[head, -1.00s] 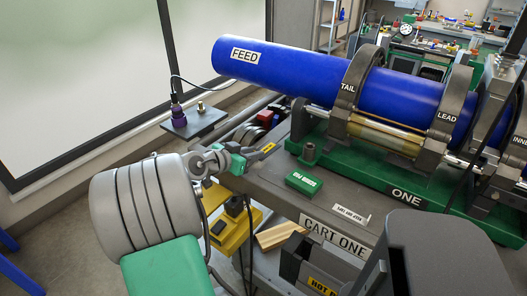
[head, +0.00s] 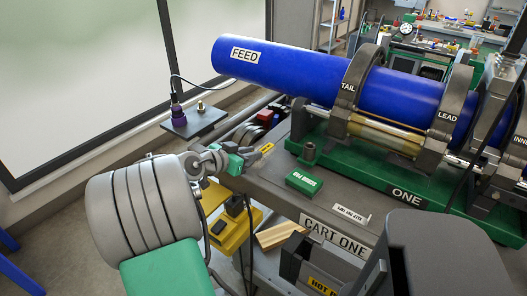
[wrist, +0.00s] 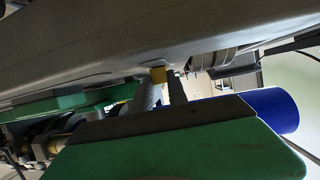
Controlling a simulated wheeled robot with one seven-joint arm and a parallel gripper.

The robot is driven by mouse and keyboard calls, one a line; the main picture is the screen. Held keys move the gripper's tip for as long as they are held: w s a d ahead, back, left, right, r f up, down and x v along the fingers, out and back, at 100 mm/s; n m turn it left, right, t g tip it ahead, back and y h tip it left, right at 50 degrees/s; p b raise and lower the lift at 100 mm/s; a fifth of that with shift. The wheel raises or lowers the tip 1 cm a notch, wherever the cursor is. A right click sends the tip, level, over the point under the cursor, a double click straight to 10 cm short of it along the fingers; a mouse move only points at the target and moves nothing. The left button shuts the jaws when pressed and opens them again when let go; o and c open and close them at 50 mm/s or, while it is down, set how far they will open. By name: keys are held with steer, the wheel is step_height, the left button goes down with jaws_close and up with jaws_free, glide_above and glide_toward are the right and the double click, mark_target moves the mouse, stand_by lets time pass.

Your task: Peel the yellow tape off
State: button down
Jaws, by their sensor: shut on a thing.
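The yellow tape (head: 267,148) is a small strip at the left edge of the cart top (head: 262,178) in the head view. My gripper (head: 257,155) is at this edge, its fingertips at the tape. In the wrist view the yellow tape (wrist: 158,75) shows as a small patch between the fingertips of my gripper (wrist: 163,82), beside a long grey surface. My gripper is shut on the tape. The fingers hide part of the tape, and I cannot tell how much of it still sticks to the cart.
A green box (head: 304,182) lies on the cart top near my gripper. A blue pipe (head: 300,75) marked FEED rests in grey clamps above a green base (head: 375,180). A dark plate with a purple-topped fitting (head: 178,112) stands behind. A yellow case (head: 232,232) sits below.

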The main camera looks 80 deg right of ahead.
steer(key=shift+w+r, duration=0.1)
steer(key=shift+r, duration=0.05)
stand_by(0.3)
steer(key=shift+r+p, duration=1.65)
steer(key=shift+r, duration=1.25)
